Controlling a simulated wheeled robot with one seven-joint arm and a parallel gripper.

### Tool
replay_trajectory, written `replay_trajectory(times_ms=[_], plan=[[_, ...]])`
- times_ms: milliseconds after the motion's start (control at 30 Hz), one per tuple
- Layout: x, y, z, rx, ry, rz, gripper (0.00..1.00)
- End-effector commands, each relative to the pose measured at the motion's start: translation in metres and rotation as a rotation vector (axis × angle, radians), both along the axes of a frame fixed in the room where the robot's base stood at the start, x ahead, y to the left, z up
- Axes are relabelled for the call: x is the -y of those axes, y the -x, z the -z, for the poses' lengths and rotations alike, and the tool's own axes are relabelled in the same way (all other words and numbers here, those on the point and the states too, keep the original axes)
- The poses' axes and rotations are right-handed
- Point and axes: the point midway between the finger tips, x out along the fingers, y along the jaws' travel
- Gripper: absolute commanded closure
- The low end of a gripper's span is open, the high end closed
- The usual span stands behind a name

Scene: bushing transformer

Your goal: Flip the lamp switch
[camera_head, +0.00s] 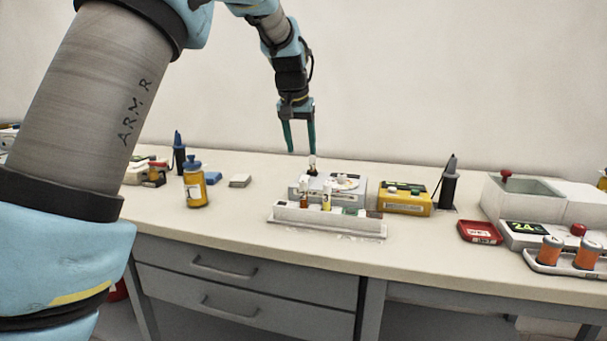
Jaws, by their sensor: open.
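My gripper (303,151) hangs pointing down over the bench, with its two dark green fingers apart and nothing between them. Just below the fingertips is a small upright dark piece with a pale top (312,165), on a light grey boxed device (357,197). The fingers appear above it, but I cannot tell the exact gap. I cannot clearly make out which part is the lamp switch; a red knob (506,174) and a red button (578,230) show on the right.
A white rack with small vials (284,213) stands in front of the grey device. A yellow box (404,201) and a dark upright holder (449,190) are to its right. An amber bottle (195,185) stands left. The bench front (240,235) is clear.

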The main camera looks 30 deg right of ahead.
Motion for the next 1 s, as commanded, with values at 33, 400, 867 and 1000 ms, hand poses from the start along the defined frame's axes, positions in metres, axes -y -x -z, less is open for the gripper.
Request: replay_trajectory(times_ms=[33,400,867,1000], plan=[[0.002,-0.002,0.009,-0.003,-0.003,-0.001,0.40],[0.018,-0.021,0.068,0.000,-0.002,-0.002,0.40],[0.023,-0.026,0.085,0.001,0.001,-0.002,0.40],[0.023,-0.026,0.085,0.000,0.000,-0.002,0.51]])
